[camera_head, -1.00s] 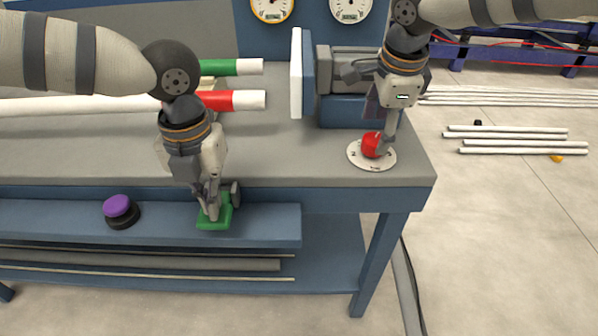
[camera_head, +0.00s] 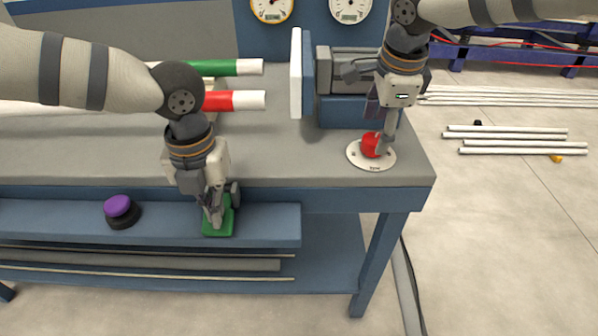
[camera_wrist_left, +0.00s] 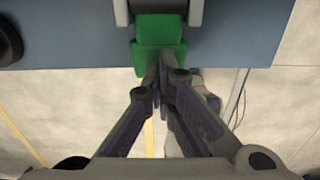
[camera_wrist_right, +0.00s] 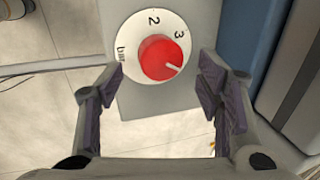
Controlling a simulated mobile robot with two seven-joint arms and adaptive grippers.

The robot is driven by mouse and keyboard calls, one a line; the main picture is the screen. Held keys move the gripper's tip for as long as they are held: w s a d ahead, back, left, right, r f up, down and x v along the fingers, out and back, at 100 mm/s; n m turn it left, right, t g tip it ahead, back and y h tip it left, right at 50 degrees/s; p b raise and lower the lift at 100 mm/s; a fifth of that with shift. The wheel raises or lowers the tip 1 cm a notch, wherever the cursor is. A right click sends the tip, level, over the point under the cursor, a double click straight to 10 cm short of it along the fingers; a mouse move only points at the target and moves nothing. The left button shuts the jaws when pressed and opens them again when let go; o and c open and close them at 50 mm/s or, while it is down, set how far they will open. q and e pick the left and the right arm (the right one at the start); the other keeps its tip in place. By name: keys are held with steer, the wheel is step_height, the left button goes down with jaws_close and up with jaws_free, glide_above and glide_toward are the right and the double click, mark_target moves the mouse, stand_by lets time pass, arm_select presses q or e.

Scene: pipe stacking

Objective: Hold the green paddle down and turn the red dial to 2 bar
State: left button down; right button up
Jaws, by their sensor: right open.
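The green paddle (camera_head: 220,228) sits on the blue front ledge of the bench. My left gripper (camera_head: 215,220) is shut with nothing between its fingers, and its tips are at the paddle. In the left wrist view the tips (camera_wrist_left: 160,68) overlap the near edge of the green paddle (camera_wrist_left: 158,32). The red dial (camera_head: 371,145) sits on a white round scale at the bench's right corner. In the right wrist view the dial (camera_wrist_right: 160,58) has its white pointer at lower right, past the 3 and away from the 2. My right gripper (camera_wrist_right: 153,98) is open, fingers either side; contact is unclear.
A purple button (camera_head: 118,206) stands on the ledge left of the paddle. Two gauges (camera_head: 272,8) are on the back panel. A vise-like block (camera_head: 345,85) stands behind the dial. Red-marked and green-marked pipes lie on the bench, and white pipes (camera_head: 510,143) on the floor.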

mark_target(375, 140)
steer(key=m, duration=0.2)
steer(key=m+h, duration=0.1)
steer(key=m, duration=0.2)
steer(key=shift+f+m, duration=0.2)
steer(key=shift+m, duration=0.1)
steer(key=shift+a+x, duration=0.2)
steer(key=shift+x, duration=2.35)
steer(key=shift+f, duration=0.1)
steer(key=shift+r, duration=0.2)
steer(key=c, duration=0.8)
